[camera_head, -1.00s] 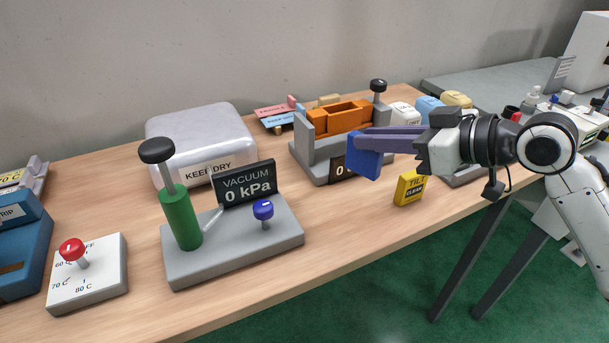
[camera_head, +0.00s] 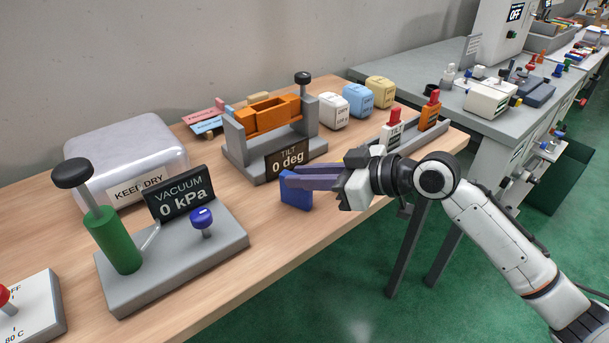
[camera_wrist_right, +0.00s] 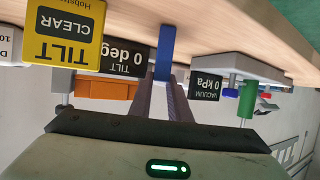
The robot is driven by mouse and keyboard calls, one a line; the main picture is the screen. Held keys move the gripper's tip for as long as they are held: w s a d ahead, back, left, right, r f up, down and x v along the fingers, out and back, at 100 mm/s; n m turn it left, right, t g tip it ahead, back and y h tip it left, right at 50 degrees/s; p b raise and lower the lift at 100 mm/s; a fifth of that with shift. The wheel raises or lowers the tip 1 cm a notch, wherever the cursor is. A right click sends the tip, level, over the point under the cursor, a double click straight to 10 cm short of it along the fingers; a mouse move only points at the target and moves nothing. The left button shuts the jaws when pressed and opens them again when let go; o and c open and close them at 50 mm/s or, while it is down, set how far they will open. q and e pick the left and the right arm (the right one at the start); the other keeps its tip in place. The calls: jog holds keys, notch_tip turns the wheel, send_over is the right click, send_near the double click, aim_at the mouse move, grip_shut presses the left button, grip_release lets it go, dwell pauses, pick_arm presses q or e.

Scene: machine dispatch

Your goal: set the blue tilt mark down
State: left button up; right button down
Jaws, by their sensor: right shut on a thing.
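The blue tilt mark (camera_head: 296,193) is a flat blue block, upright in front of the tilt stand's "TILT 0 deg" sign (camera_head: 287,160). My right gripper (camera_head: 288,177) is shut on it, with its purple-grey fingers coming from the right. The mark's lower edge is at or just above the wooden table; I cannot tell if it touches. In the right wrist view the mark (camera_wrist_right: 165,52) is between the fingertips, beside the yellow "TILT CLEAR" block (camera_wrist_right: 65,35). In the head view my gripper mostly hides that block. My left gripper is not in view.
The tilt stand with its orange cradle (camera_head: 268,113) is just behind the mark. The vacuum stand (camera_head: 175,262) is to the left. White, blue and yellow weights (camera_head: 380,91) stand behind right. Bare table (camera_head: 270,225) lies around the mark, with the front edge close.

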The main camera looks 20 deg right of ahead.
jog(key=shift+f, duration=0.1)
jog(key=c, duration=1.7)
grip_release()
jog(key=shift+o, duration=0.2)
jog(key=shift+s+d, duration=0.2)
jog(key=b+v, duration=0.1)
jog(key=v, duration=1)
jog(key=shift+r+b, duration=0.4)
jog(key=shift+s+d, duration=0.1)
